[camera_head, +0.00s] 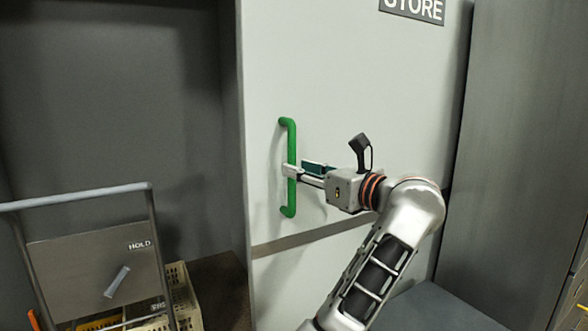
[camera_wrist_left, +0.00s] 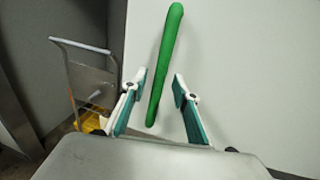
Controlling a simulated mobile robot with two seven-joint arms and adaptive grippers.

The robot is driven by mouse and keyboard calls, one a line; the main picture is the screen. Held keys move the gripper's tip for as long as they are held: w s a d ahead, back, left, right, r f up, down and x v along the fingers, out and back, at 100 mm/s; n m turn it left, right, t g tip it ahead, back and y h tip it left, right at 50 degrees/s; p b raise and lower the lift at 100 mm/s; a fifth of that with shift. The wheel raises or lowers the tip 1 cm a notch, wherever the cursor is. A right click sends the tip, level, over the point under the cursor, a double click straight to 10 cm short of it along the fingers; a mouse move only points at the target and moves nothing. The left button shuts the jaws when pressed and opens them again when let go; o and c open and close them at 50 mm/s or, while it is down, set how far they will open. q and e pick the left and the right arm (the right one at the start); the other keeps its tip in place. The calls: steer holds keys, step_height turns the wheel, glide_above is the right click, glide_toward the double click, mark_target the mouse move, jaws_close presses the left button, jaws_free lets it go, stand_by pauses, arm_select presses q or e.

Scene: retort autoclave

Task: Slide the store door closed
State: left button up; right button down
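The store door (camera_head: 350,90) is a tall pale panel with a dark STORE sign at its top right and a grey stripe across its lower part. A green vertical bar handle (camera_head: 288,135) is fixed near its left edge. My left gripper (camera_head: 297,169) is at the middle of the handle. In the left wrist view, the handle (camera_wrist_left: 163,65) runs between the two teal-padded fingers of my left gripper (camera_wrist_left: 159,86). The fingers are apart, with a visible gap on each side of the bar. My right gripper is not in view.
A wheeled cart (camera_head: 75,197) with a HOLD plate stands at the lower left, with a cream crate (camera_head: 183,290) behind it. A dark grey recess (camera_head: 110,90) lies left of the door. A grey wall panel (camera_head: 520,130) stands at the right.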

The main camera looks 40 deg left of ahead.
arm_select(q)
steer(key=shift+w+a, duration=0.2)
steer(key=shift+a, duration=0.75)
steer(key=shift+w+a, duration=0.2)
steer(key=shift+a, duration=0.7)
jaws_close()
steer(key=shift+f, duration=0.1)
